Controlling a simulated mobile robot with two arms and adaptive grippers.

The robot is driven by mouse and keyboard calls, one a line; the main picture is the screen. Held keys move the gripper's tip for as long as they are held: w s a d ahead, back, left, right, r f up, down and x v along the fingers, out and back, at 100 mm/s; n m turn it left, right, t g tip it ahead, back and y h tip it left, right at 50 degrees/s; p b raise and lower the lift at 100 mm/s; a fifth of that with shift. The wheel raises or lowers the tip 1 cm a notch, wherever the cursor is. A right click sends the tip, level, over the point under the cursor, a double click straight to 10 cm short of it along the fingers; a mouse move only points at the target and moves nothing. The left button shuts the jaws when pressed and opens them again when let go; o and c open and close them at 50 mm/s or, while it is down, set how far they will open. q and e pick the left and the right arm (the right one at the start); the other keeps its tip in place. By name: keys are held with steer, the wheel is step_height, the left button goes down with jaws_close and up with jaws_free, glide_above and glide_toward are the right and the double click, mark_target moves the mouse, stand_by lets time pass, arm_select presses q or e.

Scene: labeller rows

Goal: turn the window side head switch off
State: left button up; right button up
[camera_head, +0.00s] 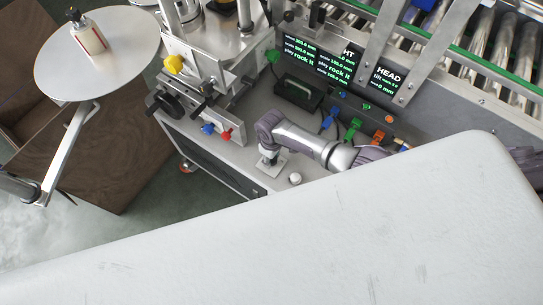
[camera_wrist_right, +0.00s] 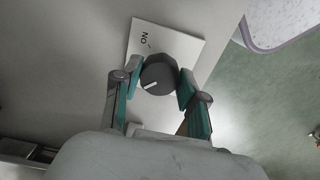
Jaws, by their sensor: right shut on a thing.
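The switch is a dark grey round knob (camera_wrist_right: 158,72) with a white pointer line, on a white square plate (camera_wrist_right: 187,48) marked "ON" near one edge. The pointer line faces lower left in the wrist view, away from the ON mark. My right gripper (camera_wrist_right: 160,79) is shut on the knob, one finger on each side. In the head view my right gripper (camera_head: 268,157) reaches down onto the plate (camera_head: 274,168) and hides the knob. Any OFF mark is not visible. My left gripper is not in view.
A display labelled HEAD (camera_head: 388,78) and coloured clamp levers (camera_head: 328,119) stand behind my right arm. A small white round knob (camera_head: 295,179) is close to the plate. A round white disc (camera_head: 97,52) holds a bottle (camera_head: 88,38) at left. A large pale surface (camera_head: 300,240) fills the foreground.

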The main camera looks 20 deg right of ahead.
stand_by(0.5)
steer(key=o, duration=1.1)
steer(key=shift+o, duration=0.2)
step_height(320, 180, up, 12)
steer(key=shift+s, duration=0.1)
